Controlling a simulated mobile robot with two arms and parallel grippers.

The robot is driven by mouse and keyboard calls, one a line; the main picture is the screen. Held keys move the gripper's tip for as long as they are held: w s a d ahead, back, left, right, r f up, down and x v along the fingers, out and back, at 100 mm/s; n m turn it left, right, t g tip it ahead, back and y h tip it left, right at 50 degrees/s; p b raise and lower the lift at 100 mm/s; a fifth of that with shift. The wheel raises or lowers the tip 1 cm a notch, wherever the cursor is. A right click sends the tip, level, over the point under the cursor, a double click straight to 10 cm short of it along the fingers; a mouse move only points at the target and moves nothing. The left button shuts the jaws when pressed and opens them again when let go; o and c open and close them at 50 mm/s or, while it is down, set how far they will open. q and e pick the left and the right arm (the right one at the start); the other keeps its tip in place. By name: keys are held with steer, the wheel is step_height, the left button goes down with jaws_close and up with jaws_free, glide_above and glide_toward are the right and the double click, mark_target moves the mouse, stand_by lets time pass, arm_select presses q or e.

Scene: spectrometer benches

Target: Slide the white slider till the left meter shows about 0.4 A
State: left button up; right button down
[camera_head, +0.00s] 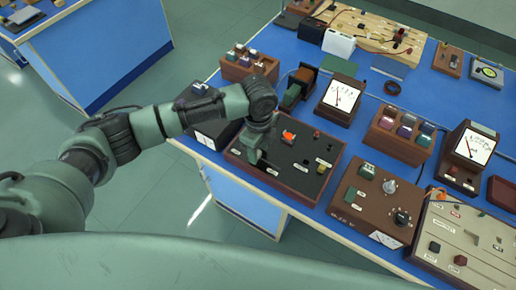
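My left gripper (254,156) points down over the left part of a black-topped wooden control box (300,178). Its fingers are small and dark against the panel, so I cannot tell whether they are open or touch anything. I cannot make out a white slider clearly; the gripper and wrist cover part of that panel. An orange knob (289,136) and small dark controls with pale labels show on the box. The left meter (341,97), with a white dial, stands behind the box; its reading is too small to read. My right gripper is out of view.
A second meter (473,147) stands at the right. A brown box with knobs (378,200) and a pale panel (468,245) lie along the front edge. Wooden racks (402,147) and other instruments crowd the blue bench. Free floor lies to its left.

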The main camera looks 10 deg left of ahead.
mark_target(259, 153)
arm_select(q)
steer(key=shift+d, duration=0.1)
steer(key=shift+r, duration=0.1)
step_height(259, 153, up, 8)
steer(key=shift+f+b, duration=0.2)
steer(key=shift+b, duration=0.5)
